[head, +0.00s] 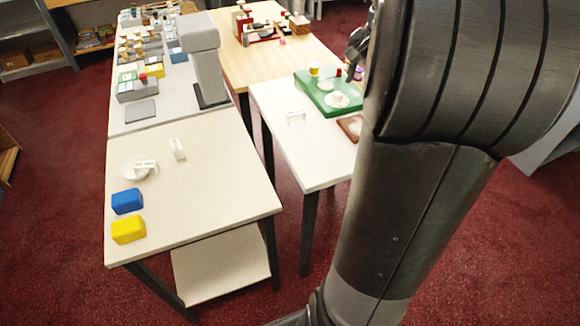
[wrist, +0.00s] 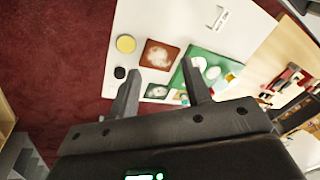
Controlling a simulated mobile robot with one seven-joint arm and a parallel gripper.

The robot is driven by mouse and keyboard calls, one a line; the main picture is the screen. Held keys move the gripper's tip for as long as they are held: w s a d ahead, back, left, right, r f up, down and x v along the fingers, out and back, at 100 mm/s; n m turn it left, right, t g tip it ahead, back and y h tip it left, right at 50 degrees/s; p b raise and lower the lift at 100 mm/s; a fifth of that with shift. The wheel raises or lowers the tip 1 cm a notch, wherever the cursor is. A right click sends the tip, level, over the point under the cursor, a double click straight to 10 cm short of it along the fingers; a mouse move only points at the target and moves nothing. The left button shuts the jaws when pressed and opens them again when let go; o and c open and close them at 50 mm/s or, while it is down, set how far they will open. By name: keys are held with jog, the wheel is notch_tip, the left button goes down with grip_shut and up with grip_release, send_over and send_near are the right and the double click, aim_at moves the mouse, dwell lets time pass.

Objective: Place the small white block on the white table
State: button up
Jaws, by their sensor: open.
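A small white block (head: 177,149) stands on the pale front-left table (head: 205,185). A white table (head: 270,95) stands to its right, and it also fills the upper part of the wrist view (wrist: 190,25). My gripper (wrist: 161,66) is open, with nothing between its fingers. In the wrist view its fingers overlap the white table near a brown tray and a green tray. In the head view my arm hides most of the gripper and the table's right side. The small white block does not show in the wrist view.
A white dish (head: 130,174) with a white piece on it, a blue block (head: 127,201) and a yellow block (head: 128,230) share the front-left table. The white table bears a white bracket (head: 296,117), green tray (head: 310,92), brown tray (wrist: 160,54) and yellow disc (wrist: 126,43).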

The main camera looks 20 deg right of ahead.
jog(key=s+a+r+n+t, duration=0.1)
jog(key=s+a+n, duration=0.15)
jog(key=a, duration=0.45)
jog(key=s+a+r+n, duration=0.15)
jog(key=s+a, duration=0.25)
jog(key=a, duration=0.4)
jog(key=s+a+f+n+t, duration=0.1)
jog(key=s+a+f+n, duration=0.3)
jog(key=s+a, duration=0.6)
jog(key=shift+s+a+f+n+t, duration=0.3)
jog(key=shift+s+n, duration=0.35)
jog(key=shift+n, duration=0.65)
jog(key=shift+r, duration=0.1)
